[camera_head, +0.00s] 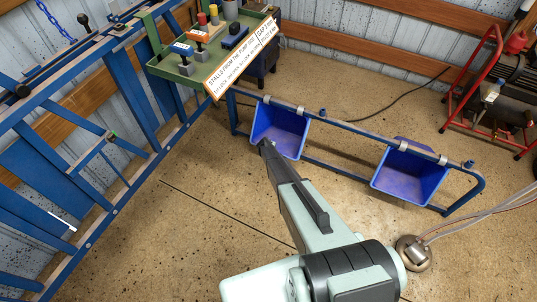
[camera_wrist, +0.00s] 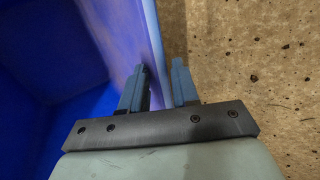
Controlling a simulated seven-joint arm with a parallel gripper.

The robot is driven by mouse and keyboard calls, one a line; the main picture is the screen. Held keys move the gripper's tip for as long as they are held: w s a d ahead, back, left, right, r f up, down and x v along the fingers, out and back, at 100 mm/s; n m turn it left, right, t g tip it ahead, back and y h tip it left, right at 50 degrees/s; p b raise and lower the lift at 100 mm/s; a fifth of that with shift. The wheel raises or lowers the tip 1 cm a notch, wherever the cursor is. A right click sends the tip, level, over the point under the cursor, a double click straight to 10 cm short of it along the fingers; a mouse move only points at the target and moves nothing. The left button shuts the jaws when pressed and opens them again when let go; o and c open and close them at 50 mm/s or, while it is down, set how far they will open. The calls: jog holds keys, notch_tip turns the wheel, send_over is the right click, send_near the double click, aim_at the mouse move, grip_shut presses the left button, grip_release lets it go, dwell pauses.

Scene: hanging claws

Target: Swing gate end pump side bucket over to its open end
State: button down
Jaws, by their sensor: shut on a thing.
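Two blue buckets hang from a low blue rail (camera_head: 345,125). The left bucket (camera_head: 283,125) is at the gate end, and the right bucket (camera_head: 408,178) is toward the pump side. My gripper (camera_head: 265,143) reaches the lower left edge of the left bucket. In the wrist view my gripper (camera_wrist: 160,78) has one finger inside the bucket (camera_wrist: 90,50) and one outside, shut on its wall. The bucket's far side and its hooks are out of the wrist view.
A blue gate (camera_head: 95,150) stands along the left. A green tray (camera_head: 215,50) with coloured knobs and a sign (camera_head: 242,58) is at the back. A red-framed pump (camera_head: 495,85) is at the right. A round metal floor fitting (camera_head: 413,254) with hoses lies near my arm. Concrete floor is open in front.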

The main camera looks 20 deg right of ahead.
jog(key=shift+w+x, duration=0.15)
jog(key=shift+x, duration=1.05)
jog(key=shift+w+x, duration=0.2)
jog(key=shift+x, duration=1)
jog(key=shift+a, duration=0.1)
jog(key=c, duration=1)
grip_release()
jog(key=shift+s, duration=0.1)
jog(key=shift+s+r, duration=0.4)
jog(key=shift+r, duration=0.2)
jog(key=v, duration=0.9)
jog(key=w+v, duration=0.1)
jog(key=v, duration=0.3)
jog(key=shift+r, duration=0.6)
